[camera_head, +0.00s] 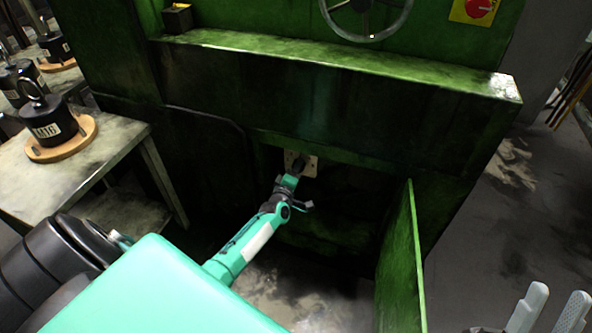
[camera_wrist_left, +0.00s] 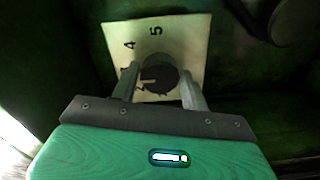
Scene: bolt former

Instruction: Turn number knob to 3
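The number knob (camera_wrist_left: 158,74) is a dark round knob on a pale square plate (camera_wrist_left: 186,36) in the left wrist view. The figures 4 and 5 are readable at the plate's upper part; other marks are partly hidden. In the head view, the plate (camera_head: 312,166) sits inside the open lower recess of the green machine. My left gripper (camera_wrist_left: 160,82) has one finger on each side of the knob; whether they press on it is unclear. In the head view, my left gripper (camera_head: 292,172) covers part of the plate. My right gripper (camera_head: 551,300) is open and empty at bottom right.
An open green door (camera_head: 402,265) stands right of the recess. A green ledge (camera_head: 340,66) runs above it, with a handwheel (camera_head: 368,36) and red switch (camera_head: 479,8) higher up. A table (camera_head: 95,160) with black weights (camera_head: 52,122) stands left.

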